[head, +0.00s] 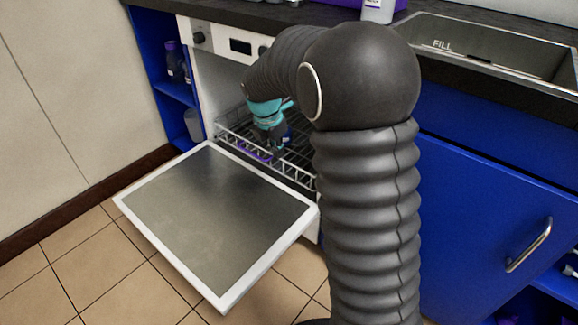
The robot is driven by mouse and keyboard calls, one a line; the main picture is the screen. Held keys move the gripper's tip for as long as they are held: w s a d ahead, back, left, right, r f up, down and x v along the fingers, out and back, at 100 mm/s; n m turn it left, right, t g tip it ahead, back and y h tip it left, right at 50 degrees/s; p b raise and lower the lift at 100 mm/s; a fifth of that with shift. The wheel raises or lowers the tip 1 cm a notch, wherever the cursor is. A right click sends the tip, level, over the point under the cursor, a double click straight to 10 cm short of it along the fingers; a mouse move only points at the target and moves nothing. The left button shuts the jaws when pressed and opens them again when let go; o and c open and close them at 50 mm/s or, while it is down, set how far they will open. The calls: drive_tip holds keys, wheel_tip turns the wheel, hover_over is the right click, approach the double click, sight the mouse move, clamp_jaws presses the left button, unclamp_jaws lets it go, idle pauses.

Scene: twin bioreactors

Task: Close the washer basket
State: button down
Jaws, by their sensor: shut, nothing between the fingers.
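The washer basket (298,172) is a grey wire rack low in the white washer's opening, above the inner edge of the lowered door. A purple strip (252,152) shows on its front side. My gripper (279,150) is shut and empty, pointing down at the front part of the basket. I cannot tell whether it touches the wires. My arm hides the right part of the basket and the washer opening.
The washer door (215,220) lies open and flat over the tiled floor. Blue shelves with bottles (174,62) stand left of the washer. A dark worktop (235,20) runs above, with a sink (470,45) at the right. A blue cabinet door (470,215) is below it.

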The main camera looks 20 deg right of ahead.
drive_tip(key=w+d+f+b, duration=0.1)
drive_tip(key=w+d+f, duration=0.1)
drive_tip(key=f, duration=0.3)
drive_tip(key=w+d+f+n+b, duration=0.1)
drive_tip(key=w+d+f, duration=0.2)
drive_tip(key=f, duration=0.3)
drive_tip(key=shift+d, duration=0.15)
idle(0.3)
